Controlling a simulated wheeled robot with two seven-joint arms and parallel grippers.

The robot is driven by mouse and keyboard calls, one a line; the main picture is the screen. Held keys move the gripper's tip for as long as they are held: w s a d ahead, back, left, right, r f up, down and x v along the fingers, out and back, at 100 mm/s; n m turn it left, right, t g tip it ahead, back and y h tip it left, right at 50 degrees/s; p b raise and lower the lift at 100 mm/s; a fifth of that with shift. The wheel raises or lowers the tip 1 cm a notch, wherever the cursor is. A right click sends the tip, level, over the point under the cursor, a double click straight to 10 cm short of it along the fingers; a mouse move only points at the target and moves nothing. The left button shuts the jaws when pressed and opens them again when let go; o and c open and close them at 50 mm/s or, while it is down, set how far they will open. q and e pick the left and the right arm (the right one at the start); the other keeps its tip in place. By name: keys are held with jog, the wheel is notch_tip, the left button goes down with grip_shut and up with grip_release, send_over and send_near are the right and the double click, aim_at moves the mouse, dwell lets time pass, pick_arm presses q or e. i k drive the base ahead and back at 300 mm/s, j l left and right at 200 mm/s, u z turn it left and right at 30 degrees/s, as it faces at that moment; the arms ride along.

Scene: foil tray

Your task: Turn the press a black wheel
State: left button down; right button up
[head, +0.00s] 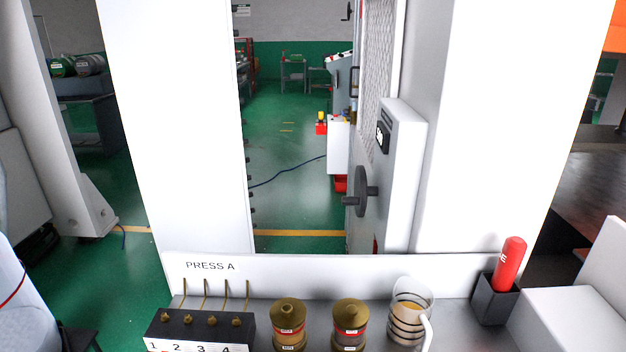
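A black wheel (361,188) with a short handle is mounted on the left side of a light grey box (400,170), right of centre. I see the wheel nearly edge-on, so most of its face is hidden. A low white panel below it carries the label "PRESS A" (210,266). Neither of my grippers shows in the head view, and nothing is seen touching the wheel.
On the grey shelf in front stand a black block with several brass pins (200,322), two brass-topped cylinders (288,322) (350,322), a clear mug (408,310) and a black holder (495,300) with a red cylinder (510,262). White uprights (175,120) (500,130) flank the opening.

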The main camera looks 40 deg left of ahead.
aim_at(362, 190)
jog(key=j+u, duration=0.35)
jog(key=i+j+u, duration=0.15)
jog(key=u, duration=0.2)
jog(key=k+l, duration=0.1)
